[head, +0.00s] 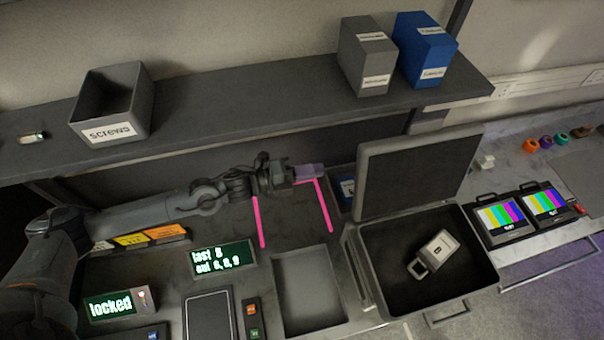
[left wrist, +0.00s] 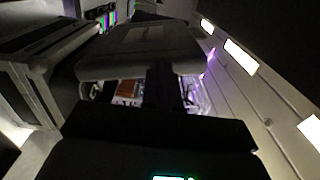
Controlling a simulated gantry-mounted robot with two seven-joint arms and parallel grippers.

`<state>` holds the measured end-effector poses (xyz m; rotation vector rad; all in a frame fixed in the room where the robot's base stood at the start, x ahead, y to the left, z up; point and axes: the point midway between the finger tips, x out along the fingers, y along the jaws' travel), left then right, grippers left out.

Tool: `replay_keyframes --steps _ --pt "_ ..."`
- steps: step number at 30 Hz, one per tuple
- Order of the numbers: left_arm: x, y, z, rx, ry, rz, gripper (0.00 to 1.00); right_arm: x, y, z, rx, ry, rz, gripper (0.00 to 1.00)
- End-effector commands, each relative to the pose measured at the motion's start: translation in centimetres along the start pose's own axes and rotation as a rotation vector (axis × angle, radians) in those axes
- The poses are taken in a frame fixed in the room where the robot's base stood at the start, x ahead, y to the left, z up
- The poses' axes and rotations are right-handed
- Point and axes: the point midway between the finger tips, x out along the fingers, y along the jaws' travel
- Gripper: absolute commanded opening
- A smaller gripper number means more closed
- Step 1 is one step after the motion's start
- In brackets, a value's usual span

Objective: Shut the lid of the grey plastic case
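The grey plastic case (head: 482,287) stands open at the right of the bench in the head view. Its lid (head: 413,172) stands up along the far left side, its dark inner face toward the case. A pale padlock-shaped thing (head: 432,250) lies inside on the dark floor. My left gripper (head: 308,173) is left of the lid, on its outer side, with a gap between. Its fingers look together, with nothing seen between them. In the left wrist view a grey panel (left wrist: 140,50) lies ahead, perhaps the lid. My right gripper is not in view.
A shelf (head: 250,105) runs behind my left arm, with a screws bin (head: 113,102), a grey box (head: 366,57) and a blue box (head: 425,50). Pink strips (head: 323,205) mark the bench near the gripper. An empty tray (head: 308,290) is left of the case; two colour-bar screens (head: 522,213) are right.

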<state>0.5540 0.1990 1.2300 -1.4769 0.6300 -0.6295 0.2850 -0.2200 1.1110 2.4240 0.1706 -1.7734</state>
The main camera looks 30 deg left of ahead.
Motion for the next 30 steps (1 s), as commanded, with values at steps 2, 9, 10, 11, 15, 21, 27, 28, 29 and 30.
replay_keyframes --steps 2,9,10,11,15,21,27,28,29,30 --pt "1.3 0.0 0.0 0.001 0.000 -0.005 0.00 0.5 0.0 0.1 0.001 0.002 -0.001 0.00" --pt "4.9 0.1 -0.1 0.000 0.001 -0.004 0.00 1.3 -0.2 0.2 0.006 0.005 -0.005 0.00" --pt "5.3 0.2 0.0 0.000 0.001 -0.004 0.00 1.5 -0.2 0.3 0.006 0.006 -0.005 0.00" --pt "5.8 0.2 0.0 0.000 0.000 -0.005 0.00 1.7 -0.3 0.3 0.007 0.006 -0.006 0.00" --pt "7.5 0.1 0.0 0.000 0.001 -0.005 0.00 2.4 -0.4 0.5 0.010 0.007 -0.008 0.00" --pt "9.3 0.1 0.0 0.000 0.000 -0.002 0.00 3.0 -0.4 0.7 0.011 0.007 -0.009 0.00" --pt "10.2 0.0 0.0 0.000 0.000 -0.001 0.00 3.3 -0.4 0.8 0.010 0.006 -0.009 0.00" --pt "10.3 0.0 0.0 0.000 0.000 0.000 0.00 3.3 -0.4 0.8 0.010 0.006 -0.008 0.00" --pt "10.3 0.0 0.0 0.000 0.000 0.000 0.00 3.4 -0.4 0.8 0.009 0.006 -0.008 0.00" --pt "10.4 0.0 0.0 0.000 0.000 0.000 0.00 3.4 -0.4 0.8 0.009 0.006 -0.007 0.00"
